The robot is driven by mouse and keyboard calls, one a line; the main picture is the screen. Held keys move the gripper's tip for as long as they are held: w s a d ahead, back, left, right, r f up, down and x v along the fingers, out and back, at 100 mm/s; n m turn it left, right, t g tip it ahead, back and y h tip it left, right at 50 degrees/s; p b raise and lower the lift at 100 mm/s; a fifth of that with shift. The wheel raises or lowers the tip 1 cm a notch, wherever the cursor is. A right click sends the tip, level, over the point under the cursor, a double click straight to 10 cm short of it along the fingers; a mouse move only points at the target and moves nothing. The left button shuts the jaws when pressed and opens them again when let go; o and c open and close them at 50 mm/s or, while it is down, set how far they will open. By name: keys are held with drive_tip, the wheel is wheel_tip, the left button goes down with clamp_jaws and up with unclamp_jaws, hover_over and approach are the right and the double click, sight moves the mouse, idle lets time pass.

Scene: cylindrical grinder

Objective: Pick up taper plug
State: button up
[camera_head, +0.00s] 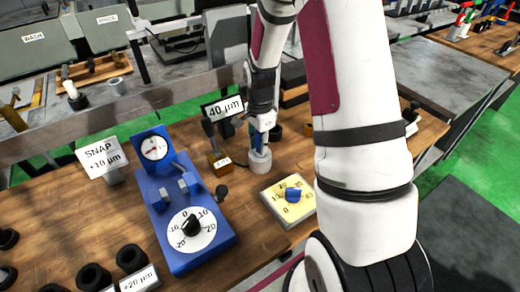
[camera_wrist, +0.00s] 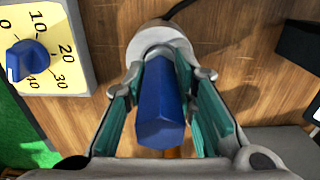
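The taper plug (camera_wrist: 162,105) shows in the wrist view as a blue, many-sided handle between my gripper's teal-padded fingers. The pads of my gripper (camera_wrist: 162,75) lie close along both its sides and look shut on it. Its far end meets a pale round holder (camera_wrist: 150,38), and its lower part is hidden. In the head view my gripper (camera_head: 261,138) points down over the light grey holder (camera_head: 260,160), with a little blue of the plug showing between the fingers. I see no clear gap under the plug.
A yellow dial plate with a blue knob (camera_head: 290,200) lies close to the right. A blue gauge device (camera_head: 180,205) stands to the left. A "40 µm" sign (camera_head: 222,108) and a small brown block (camera_head: 219,162) are close by. Black rings (camera_head: 93,276) lie at the front left.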

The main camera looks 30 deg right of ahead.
clamp_jaws()
drive_tip(key=shift+r, duration=0.1)
